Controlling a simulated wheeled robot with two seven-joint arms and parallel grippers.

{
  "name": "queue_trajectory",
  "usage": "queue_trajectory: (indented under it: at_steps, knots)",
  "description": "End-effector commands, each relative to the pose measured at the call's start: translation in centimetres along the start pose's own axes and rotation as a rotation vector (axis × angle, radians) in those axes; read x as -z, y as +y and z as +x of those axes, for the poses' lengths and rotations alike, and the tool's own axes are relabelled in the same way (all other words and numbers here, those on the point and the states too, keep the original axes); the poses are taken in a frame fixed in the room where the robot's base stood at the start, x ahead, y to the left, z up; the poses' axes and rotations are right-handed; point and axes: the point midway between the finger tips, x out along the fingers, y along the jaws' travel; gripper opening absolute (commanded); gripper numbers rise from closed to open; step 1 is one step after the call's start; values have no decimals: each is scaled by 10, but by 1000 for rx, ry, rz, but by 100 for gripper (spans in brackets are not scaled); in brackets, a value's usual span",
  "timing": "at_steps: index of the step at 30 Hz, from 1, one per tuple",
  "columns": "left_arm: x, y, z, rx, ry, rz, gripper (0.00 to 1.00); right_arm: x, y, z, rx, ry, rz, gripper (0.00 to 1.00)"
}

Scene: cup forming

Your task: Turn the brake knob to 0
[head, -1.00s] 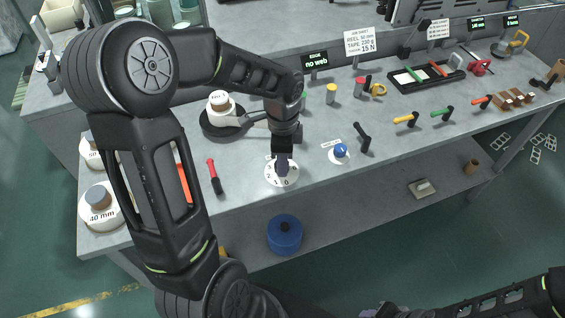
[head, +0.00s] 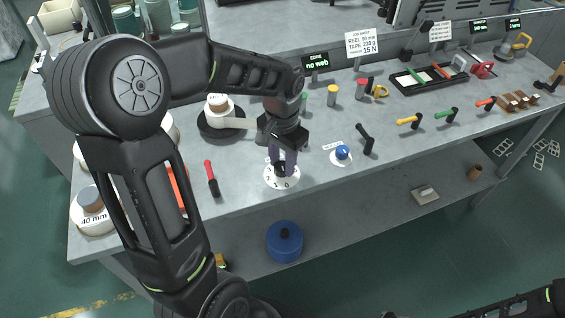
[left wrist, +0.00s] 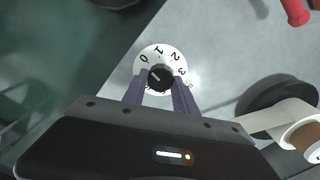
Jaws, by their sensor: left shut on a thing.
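The brake knob (left wrist: 160,77) is a small black knob on a round white dial (left wrist: 148,52) marked 0, 1, 2 and 3. The dial also shows near the bench's front edge in the head view (head: 270,181). My left gripper (head: 281,170) points down over it. In the left wrist view its two purple fingers (left wrist: 160,90) sit on either side of the knob, closed on it. A pale mark on the knob lies on its left side, near the 0 side of the dial; its exact reading is hard to tell. My right gripper is not visible; only part of that arm shows.
A blue knob (head: 342,152) on a white dial and a black lever (head: 366,139) stand to the right. A reel with white tape (head: 219,119) stands behind. Bare bench lies between.

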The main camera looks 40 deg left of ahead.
Motion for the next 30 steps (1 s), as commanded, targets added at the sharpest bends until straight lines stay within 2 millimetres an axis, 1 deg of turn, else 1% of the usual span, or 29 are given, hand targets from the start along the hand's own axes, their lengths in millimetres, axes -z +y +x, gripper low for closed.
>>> queue_trajectory:
  at_steps: [7,21,22,27,30]
  knots:
    - [0,0,0,1,2,-89,0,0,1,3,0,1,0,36]
    - [0,-1,-1,0,2,-108,0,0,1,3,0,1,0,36]
    - [0,-1,-1,0,2,-108,35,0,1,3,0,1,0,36]
    - [0,0,0,0,1,-107,49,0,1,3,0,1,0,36]
    - [0,0,0,0,1,-106,56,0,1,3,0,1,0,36]
